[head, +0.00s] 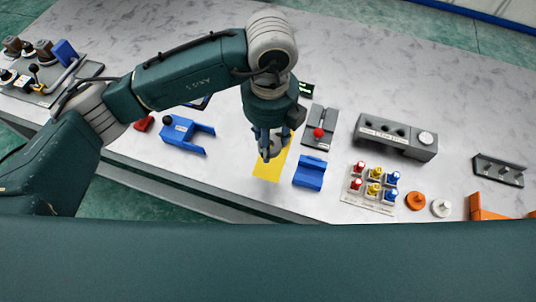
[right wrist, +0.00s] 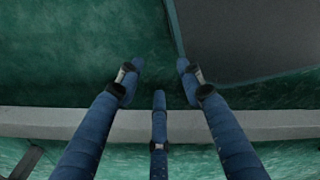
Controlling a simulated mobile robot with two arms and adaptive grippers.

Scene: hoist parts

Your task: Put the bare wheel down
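My left gripper (head: 271,152) points down over the yellow mat (head: 269,180) near the table's front edge. A small grey round piece, seemingly the bare wheel (head: 277,147), shows between its blue fingers, mostly hidden by them. The fingers look closed around it, and it appears to be above the mat rather than on it. My right gripper (right wrist: 158,80) shows only in the right wrist view. Its three blue fingers are spread apart with nothing between them, over the green floor.
A blue block (head: 309,173) stands just right of the mat and a blue fork-shaped holder (head: 187,134) to its left. A lever plate (head: 320,126) with a red knob lies behind. Coloured pegs (head: 374,183), an orange disc (head: 415,201) and a white disc (head: 441,208) are farther right.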

